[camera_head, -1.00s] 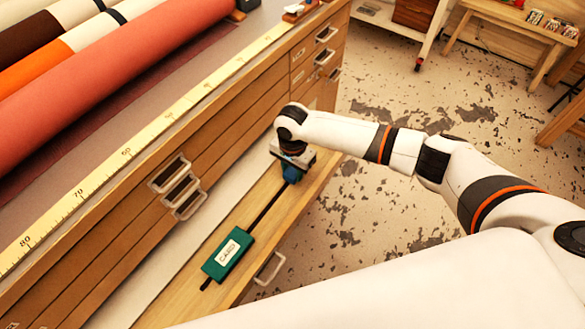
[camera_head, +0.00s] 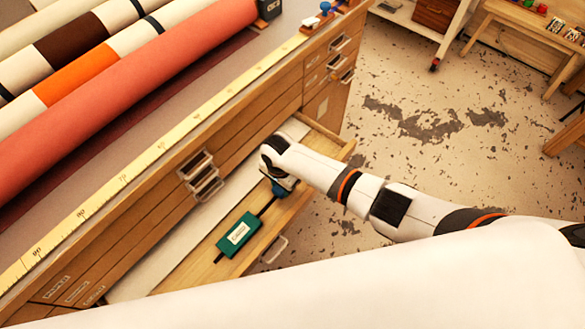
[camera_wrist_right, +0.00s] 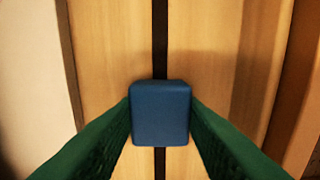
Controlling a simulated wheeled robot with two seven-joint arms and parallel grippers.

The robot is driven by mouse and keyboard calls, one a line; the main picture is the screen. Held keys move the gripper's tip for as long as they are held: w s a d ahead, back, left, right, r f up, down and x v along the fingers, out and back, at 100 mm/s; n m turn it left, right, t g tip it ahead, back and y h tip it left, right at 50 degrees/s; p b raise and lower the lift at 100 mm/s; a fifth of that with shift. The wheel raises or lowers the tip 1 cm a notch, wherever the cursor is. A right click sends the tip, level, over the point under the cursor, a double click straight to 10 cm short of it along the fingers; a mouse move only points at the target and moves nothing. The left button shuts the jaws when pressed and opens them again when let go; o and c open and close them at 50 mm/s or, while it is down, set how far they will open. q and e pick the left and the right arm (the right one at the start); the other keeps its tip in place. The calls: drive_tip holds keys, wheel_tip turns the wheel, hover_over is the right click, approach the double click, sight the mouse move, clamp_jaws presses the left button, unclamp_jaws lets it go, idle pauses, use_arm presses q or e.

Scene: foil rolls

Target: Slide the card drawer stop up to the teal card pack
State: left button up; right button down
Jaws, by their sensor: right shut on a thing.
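The teal card pack (camera_head: 240,234) with a white label lies across the dark slot in the open wooden drawer (camera_head: 205,272). The blue drawer stop (camera_wrist_right: 161,113) sits over the same slot, and a bit of it shows in the head view (camera_head: 281,189). My right gripper (camera_wrist_right: 160,108) is shut on the stop, a green finger on each side. A short stretch of drawer separates the stop from the pack. My arm partly hides the stop in the head view. The pack is not in the wrist view. My left gripper is not in view.
The cabinet top carries a yellow ruler strip (camera_head: 120,180) and several large rolls, the nearest coral red (camera_head: 120,100). Closed drawers with metal handles (camera_head: 200,175) stand beside the open drawer. Open floor (camera_head: 400,150) lies to the right.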

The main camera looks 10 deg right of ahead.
sight(261, 212)
drive_tip(key=s+a, duration=0.1)
drive_tip(key=a, duration=0.1)
drive_tip(key=s+a+p, duration=0.1)
drive_tip(key=s+a, duration=0.1)
drive_tip(key=s+a+p, duration=0.1)
drive_tip(key=a, duration=0.1)
drive_tip(key=shift+s+r, duration=0.15)
drive_tip(key=shift+s, duration=0.1)
drive_tip(key=shift+s+a+p, duration=0.4)
drive_tip(key=shift+a, duration=0.2)
drive_tip(key=c, duration=0.9)
unclamp_jaws()
drive_tip(key=shift+r+p, duration=0.75)
drive_tip(key=shift+r, duration=5.15)
